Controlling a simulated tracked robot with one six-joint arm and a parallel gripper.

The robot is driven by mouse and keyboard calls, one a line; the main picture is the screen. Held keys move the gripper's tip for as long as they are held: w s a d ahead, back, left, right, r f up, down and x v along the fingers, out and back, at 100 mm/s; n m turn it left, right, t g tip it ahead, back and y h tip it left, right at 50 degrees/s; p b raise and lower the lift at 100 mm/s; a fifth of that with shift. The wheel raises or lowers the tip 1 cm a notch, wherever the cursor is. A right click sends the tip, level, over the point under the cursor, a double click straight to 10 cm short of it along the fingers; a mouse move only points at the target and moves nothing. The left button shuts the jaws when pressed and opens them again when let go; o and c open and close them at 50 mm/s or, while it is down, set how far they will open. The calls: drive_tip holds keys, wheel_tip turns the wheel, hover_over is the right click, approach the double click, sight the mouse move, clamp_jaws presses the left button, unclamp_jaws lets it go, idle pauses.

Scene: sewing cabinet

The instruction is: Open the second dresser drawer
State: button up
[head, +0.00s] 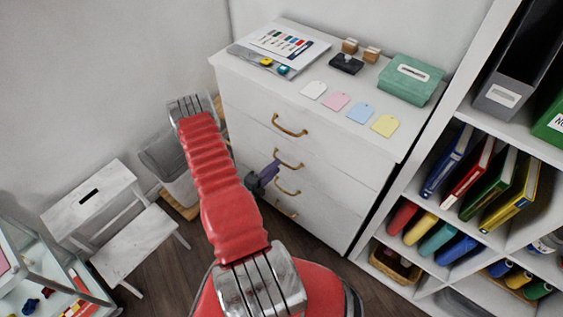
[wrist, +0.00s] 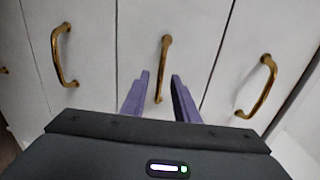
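The white dresser (head: 325,165) has several drawers stacked in its front, all looking shut, each with a curved brass handle. The second drawer's handle (head: 288,160) is in front of my gripper (head: 270,172) in the head view. In the turned wrist view, that handle (wrist: 164,62) is the middle one. My gripper (wrist: 160,85) is open there, with one purple finger on each side of the handle's near end. I cannot tell whether the fingers touch the handle. Part of my gripper is hard to make out in the head view.
The top drawer's handle (wrist: 264,85) and third drawer's handle (wrist: 61,55) flank it in the wrist view. A grey bin (head: 168,163) and white step stool (head: 135,240) stand left of the dresser. An open shelf (head: 420,185) stands close on its right.

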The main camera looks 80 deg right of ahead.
drive_tip(key=shift+x, duration=2.5)
drive_tip(key=shift+a, duration=0.1)
drive_tip(key=shift+c, duration=0.6)
clamp_jaws()
drive_tip(key=shift+s, duration=0.1)
drive_tip(key=shift+a+f, duration=0.1)
